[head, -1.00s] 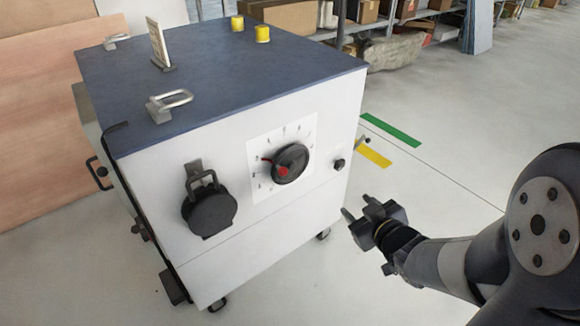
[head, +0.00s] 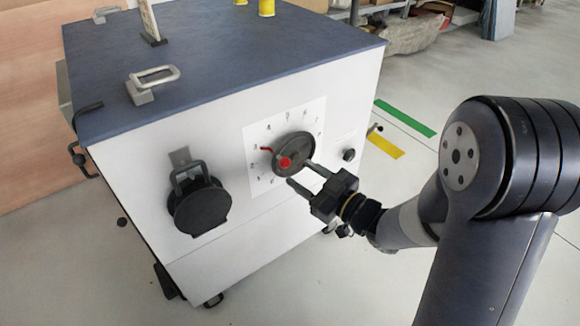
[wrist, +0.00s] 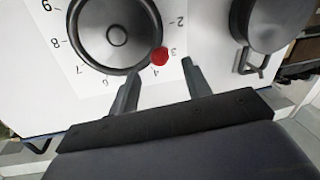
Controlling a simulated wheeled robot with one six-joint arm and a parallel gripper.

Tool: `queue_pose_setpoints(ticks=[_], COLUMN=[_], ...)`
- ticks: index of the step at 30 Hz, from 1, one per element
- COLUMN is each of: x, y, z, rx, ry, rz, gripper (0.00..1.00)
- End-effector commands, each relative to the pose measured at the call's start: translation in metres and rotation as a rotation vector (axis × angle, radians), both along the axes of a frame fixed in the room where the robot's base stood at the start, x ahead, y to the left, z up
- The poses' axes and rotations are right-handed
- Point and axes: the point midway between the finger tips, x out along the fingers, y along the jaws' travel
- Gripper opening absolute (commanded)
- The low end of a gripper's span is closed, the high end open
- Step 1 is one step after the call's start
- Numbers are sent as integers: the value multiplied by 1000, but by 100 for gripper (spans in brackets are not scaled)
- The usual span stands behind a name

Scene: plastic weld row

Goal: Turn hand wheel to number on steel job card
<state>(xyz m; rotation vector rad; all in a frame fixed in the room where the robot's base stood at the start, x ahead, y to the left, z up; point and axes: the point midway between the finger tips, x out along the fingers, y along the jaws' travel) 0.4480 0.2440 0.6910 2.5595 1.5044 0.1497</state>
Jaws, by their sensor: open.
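The black hand wheel (head: 297,150) sits on a white number plate (head: 262,132) on the cabinet front. A red knob (head: 285,162) stands on its rim, with a thin red pointer (head: 267,149) beside it. In the wrist view the wheel (wrist: 112,32) is upside down, and the knob (wrist: 160,56) lies near numbers 3 and 4. My gripper (head: 305,177) is open and empty just below and right of the knob; in the wrist view its fingertips (wrist: 159,75) straddle the line to the knob. A thin upright card (head: 149,20) stands on the cabinet top; its number cannot be read.
A black round fitting with a handle (head: 199,208) sticks out left of the wheel, and a small black knob (head: 349,155) sits to its right. The blue-grey cabinet top (head: 225,60) carries metal handles and yellow cylinders (head: 266,7).

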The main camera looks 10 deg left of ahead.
Motion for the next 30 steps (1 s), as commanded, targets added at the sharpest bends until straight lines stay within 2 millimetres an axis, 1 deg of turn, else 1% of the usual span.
queue_pose_setpoints(ticks=[1,3,9,13,20,23,30], x=[5,10,22,25,25,25,25], y=[10,20,39,44,44,44,43], z=[-2,-2,-1,0,0,0,0], rx=[0,-1,0,-1,-1,-1,-1], ry=[-1,0,0,0,2,2,2], rz=[4,3,0,-1,-2,-2,-2], gripper=[46,46,46,46,46,40,20])
